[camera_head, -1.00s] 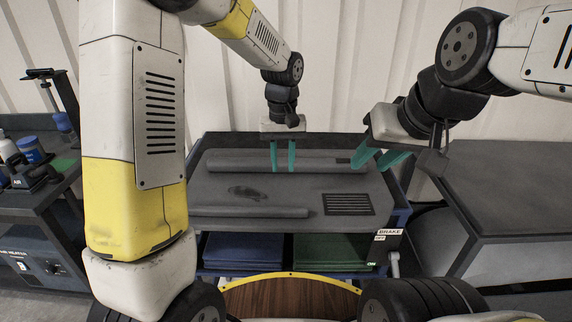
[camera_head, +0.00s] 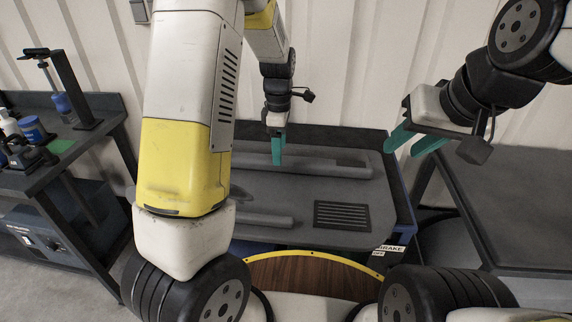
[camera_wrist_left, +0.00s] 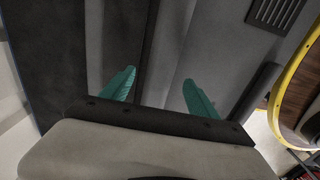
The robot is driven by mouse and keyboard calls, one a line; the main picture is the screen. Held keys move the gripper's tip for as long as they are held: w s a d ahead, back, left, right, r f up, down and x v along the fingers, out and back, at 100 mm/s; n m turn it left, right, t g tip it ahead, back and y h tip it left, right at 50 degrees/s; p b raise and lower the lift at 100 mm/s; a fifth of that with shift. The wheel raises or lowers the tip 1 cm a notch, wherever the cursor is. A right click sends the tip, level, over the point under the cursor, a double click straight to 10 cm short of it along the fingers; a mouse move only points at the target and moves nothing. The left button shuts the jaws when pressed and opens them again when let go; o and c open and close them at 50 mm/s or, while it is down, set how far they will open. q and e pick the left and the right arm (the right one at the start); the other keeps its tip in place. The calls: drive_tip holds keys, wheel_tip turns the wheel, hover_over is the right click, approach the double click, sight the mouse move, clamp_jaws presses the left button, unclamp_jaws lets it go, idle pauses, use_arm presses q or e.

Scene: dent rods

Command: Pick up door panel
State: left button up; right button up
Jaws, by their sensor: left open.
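The door panel (camera_head: 300,192) appears to be the grey sheet lying flat on the cart, with a slotted grille, a long raised bar at the back and a shorter bar in front. My left arm hides its left part in the head view. My left gripper (camera_head: 277,152) is over the back bar, seen nearly edge-on. In the left wrist view, its teal fingers (camera_wrist_left: 158,90) are apart and empty, with the panel (camera_wrist_left: 215,60) beyond them. I cannot tell whether they touch it.
A grey bench (camera_head: 510,190) stands right of the cart. A dark workbench (camera_head: 40,175) with bottles and a stand is at the left. A brown round surface with a yellow rim (camera_head: 310,275) is in front of the cart. A ribbed wall closes the back.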

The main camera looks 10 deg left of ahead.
sight(279, 178)
use_arm(q)
wheel_tip(279, 178, down, 4)
drive_tip(key=shift+d+f, duration=0.1)
clamp_jaws()
idle(0.4)
